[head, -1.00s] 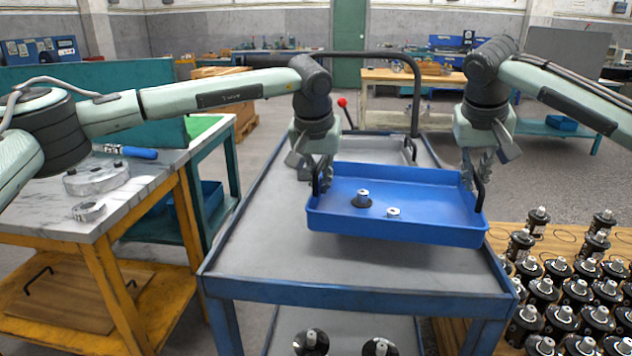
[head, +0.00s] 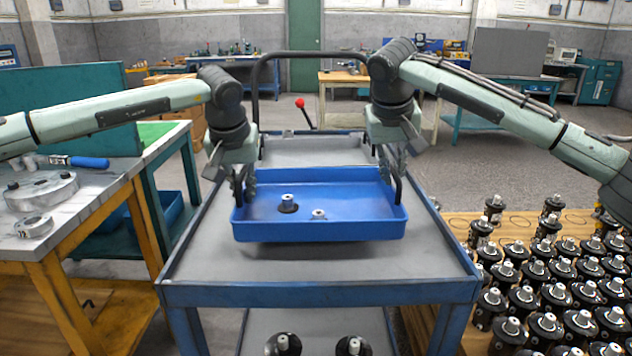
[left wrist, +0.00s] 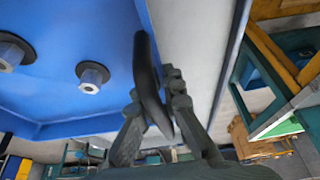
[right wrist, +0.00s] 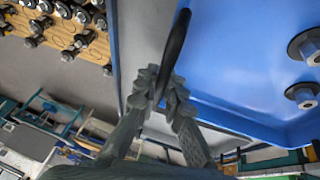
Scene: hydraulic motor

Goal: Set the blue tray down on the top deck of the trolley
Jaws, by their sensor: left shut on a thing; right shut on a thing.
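The blue tray (head: 330,229) is level over the top deck (head: 340,268) of the blue-framed trolley, roughly centred across its width. A shadow lies on the deck below the front wall; the tray looks slightly above the deck, though contact is hard to judge. My left gripper (head: 244,188) is shut on the tray's left black handle, also seen in the left wrist view (left wrist: 148,80). My right gripper (head: 391,174) is shut on the right black handle, also seen in the right wrist view (right wrist: 174,55). Two small dark parts with metal tops (head: 288,204) (head: 319,214) stand in the tray.
The trolley's dark push handle (head: 308,54) and a red-knobbed lever (head: 300,103) are at its far end. A workbench (head: 90,215) with metal parts stands left. Several black motor parts (head: 522,297) stand on a wooden surface at right. Deck is bare in front of the tray.

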